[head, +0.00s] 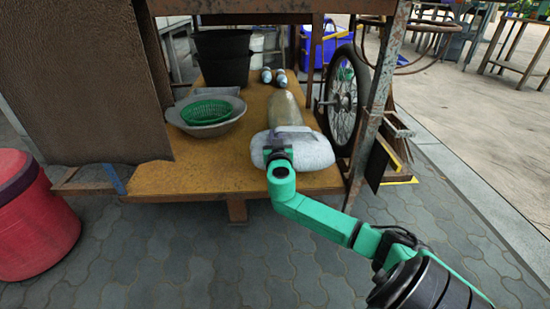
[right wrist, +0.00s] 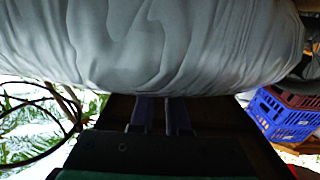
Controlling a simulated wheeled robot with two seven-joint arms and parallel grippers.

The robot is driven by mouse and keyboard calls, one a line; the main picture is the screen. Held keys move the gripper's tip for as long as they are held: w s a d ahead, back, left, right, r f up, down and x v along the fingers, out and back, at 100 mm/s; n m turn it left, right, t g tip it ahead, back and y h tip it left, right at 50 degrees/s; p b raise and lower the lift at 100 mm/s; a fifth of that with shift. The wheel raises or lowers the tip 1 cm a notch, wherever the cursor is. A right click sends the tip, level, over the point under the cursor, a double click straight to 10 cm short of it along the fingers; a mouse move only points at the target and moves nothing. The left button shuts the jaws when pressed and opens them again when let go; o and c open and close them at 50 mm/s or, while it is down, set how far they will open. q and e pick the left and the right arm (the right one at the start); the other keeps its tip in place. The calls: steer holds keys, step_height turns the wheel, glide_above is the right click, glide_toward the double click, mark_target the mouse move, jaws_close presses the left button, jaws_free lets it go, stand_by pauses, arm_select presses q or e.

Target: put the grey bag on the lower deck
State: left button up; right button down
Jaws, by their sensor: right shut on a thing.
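The grey bag (head: 305,150) is a pale, plump sack at the front right of the wooden lower deck (head: 205,178). My right gripper (head: 279,152) is shut on its near side. In the right wrist view the bag (right wrist: 160,45) fills the upper part, with the gripper's fingers (right wrist: 160,115) against its edge. In the head view the bag appears at deck height near the front edge; I cannot tell whether it rests on the boards. My left gripper is not in view.
A grey basin with a green basket (head: 206,112) stands left on the deck, with a black bucket (head: 224,58) behind. A tan sack-like thing (head: 285,108) lies behind the bag. A spoked wheel (head: 343,100) and metal post bound the right side. A red bin (head: 32,215) stands left.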

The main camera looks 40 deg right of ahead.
step_height(320, 180, down, 4)
steer(key=b, duration=0.2)
steer(key=shift+f+b, duration=0.25)
steer(key=shift+b, duration=0.15)
steer(key=shift+r, duration=0.15)
steer(key=c, duration=0.9)
jaws_free()
steer(key=shift+s+a, duration=0.1)
steer(key=shift+s+a+p, duration=0.25)
steer(key=shift+s+p, duration=0.05)
steer(key=shift+p, duration=0.2)
steer(key=p+v, duration=0.4)
steer(key=v, duration=0.7)
